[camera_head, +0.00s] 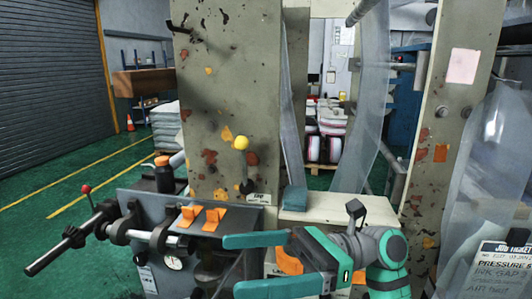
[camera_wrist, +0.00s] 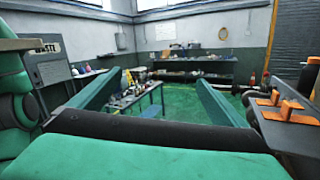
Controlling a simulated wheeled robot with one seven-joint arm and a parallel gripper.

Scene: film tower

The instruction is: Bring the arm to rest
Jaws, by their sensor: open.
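My gripper (camera_head: 262,264) is in the lower middle of the head view, in front of the grey machine with the dial. Its two green fingers point left, stand apart, and have nothing between them. In the wrist view my gripper (camera_wrist: 160,100) shows both fingers spread, with the far room visible between them. My arm reaches in from the lower right of the head view, with its wrist beside a pale ledge.
A grey machine housing (camera_head: 145,203) with orange clips (camera_head: 201,218) is close to the fingers. A teal block (camera_head: 294,198) sits on the ledge. A tall paint-chipped column (camera_head: 205,110) stands behind. Clear sheeting (camera_head: 493,170) hangs at right. Green floor (camera_head: 60,190) is open at left.

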